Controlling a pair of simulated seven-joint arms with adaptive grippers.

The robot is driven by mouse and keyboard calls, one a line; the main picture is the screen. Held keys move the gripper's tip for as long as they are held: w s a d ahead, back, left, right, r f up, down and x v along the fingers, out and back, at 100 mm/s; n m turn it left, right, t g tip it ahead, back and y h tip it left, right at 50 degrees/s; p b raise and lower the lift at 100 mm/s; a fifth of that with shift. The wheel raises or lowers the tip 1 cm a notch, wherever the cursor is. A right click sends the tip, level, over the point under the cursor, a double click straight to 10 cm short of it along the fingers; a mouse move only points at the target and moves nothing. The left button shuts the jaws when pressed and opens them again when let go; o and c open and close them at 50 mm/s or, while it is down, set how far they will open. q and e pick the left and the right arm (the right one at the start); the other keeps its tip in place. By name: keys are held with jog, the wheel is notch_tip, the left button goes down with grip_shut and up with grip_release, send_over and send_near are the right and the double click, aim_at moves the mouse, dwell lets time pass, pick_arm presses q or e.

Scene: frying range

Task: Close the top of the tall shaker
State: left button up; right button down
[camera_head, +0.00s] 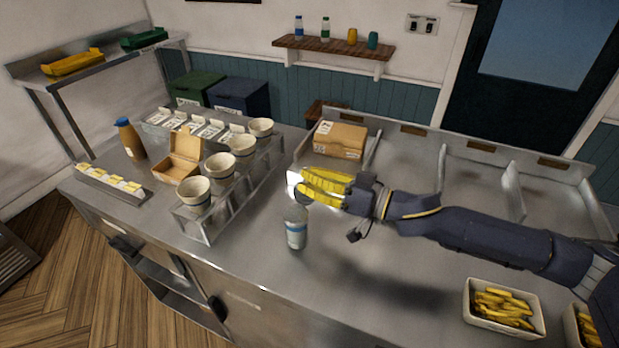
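The tall shaker (296,229) stands upright on the steel counter. It is a clear, pale container with a blue band. My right gripper (306,187), with yellow fingers, reaches in from the right and is just above and behind the shaker's upper end in the picture. A small dark part shows by the lower fingertip; I cannot tell whether it is the shaker's top or part of the finger. The shaker's upper end is partly hidden, so its contact with the gripper is unclear. I cannot tell whether the fingers hold anything. My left gripper is not in view.
A metal rack with pale cups (193,193) stands left of the shaker, beside an open carton (178,168) and a brown bottle (130,140). A cardboard box (340,140) sits behind the gripper. A fries tray (503,309) is front right. The counter before the shaker is clear.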

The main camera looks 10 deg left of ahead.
jog(key=shift+s+a+r+n, duration=0.15)
jog(key=shift+s+n, duration=0.15)
jog(key=shift+n, duration=0.3)
jog(key=shift+s+a+r+n, duration=0.1)
jog(key=shift+s+n, duration=0.15)
jog(key=shift+n, duration=0.35)
jog(key=shift+s+a+r+n, duration=0.1)
jog(key=shift+s+n, duration=0.25)
jog(key=shift+n, duration=0.4)
jog(key=shift+s+a+r+n, duration=0.1)
jog(key=shift+s+n, duration=0.25)
jog(key=shift+n, duration=0.4)
jog(key=shift+f, duration=0.1)
jog(key=c, duration=1.6)
grip_release()
jog(key=v, duration=1.2)
